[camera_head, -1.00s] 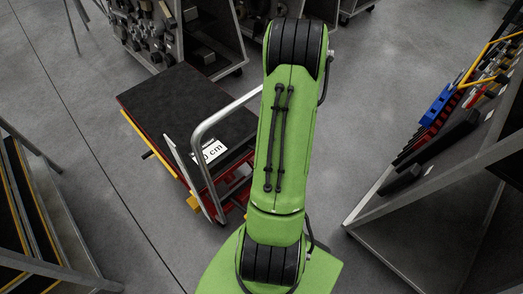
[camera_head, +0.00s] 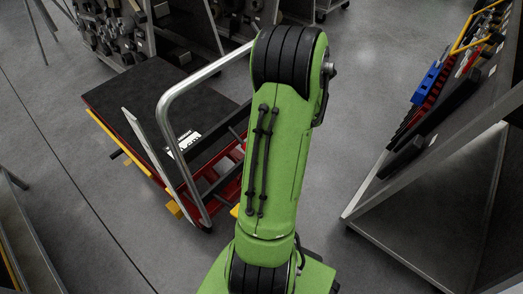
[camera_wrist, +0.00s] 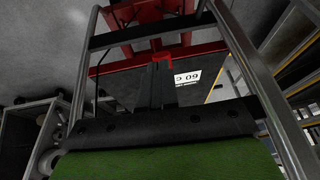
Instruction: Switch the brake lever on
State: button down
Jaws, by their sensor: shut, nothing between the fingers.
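The lift cart (camera_head: 139,92) has a dark top, a red frame and a tall grey push handle (camera_head: 163,98). My green arm covers its right side in the head view, and my gripper is out of sight there. In the wrist view my gripper (camera_wrist: 158,66) is shut and empty, its dark fingers pointing at the cart between the handle's two uprights (camera_wrist: 252,75). A small bright red part (camera_wrist: 163,57) shows right at the fingertips; I cannot tell whether it is the brake lever or whether the fingers touch it. The lever's position is unclear.
A grey rack (camera_head: 433,160) with blue, red and black tools stands on the right. A shelf of dark parts (camera_head: 112,30) stands behind the cart. Grey floor (camera_head: 352,85) is clear between the cart and the right rack.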

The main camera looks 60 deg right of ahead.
jog(key=shift+f+b, duration=0.8)
jog(key=shift+f, duration=0.05)
jog(key=shift+a+f, duration=0.1)
